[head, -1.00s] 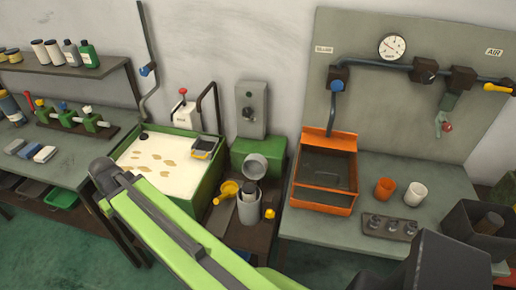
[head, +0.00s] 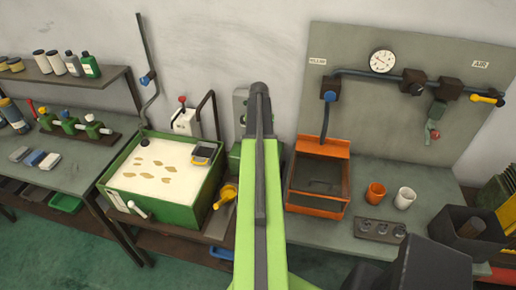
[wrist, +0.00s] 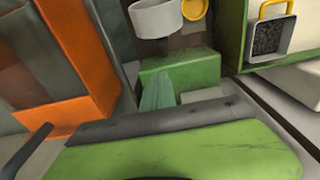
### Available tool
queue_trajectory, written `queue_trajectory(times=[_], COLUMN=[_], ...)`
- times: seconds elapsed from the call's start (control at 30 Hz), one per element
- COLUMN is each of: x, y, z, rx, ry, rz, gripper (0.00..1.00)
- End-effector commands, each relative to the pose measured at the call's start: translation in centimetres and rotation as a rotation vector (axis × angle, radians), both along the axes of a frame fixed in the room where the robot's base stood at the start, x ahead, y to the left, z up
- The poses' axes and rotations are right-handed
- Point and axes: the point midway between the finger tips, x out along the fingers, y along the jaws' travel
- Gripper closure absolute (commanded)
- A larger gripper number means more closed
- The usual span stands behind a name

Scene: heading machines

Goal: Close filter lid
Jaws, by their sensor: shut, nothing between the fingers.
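My gripper (head: 258,90) is the dark tip of my raised green arm in the head view, shut and empty in front of the wall box. My arm hides most of the green block (head: 234,160) there. In the wrist view the green block (wrist: 185,75) shows below a pale grey round cup (wrist: 157,18). I cannot tell for sure which part is the filter lid; the cup may be it or the filter body. A green plate with a dark edge fills the bottom of the wrist view.
A green tank of pale liquid (head: 130,182) stands left, with a yellow funnel (head: 228,193) beside it. The orange basin (head: 312,203) stands close on the right. An orange cup (head: 376,193) and a white cup (head: 405,198) stand on the right bench.

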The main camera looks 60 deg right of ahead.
Motion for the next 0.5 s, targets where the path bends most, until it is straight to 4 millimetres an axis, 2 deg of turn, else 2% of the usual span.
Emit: queue_trajectory(times=[0.5], x=[0.3], y=[-0.6], z=[-10.3], rx=[0.000], ry=[0.000], rz=[0.003], gripper=[1.00])
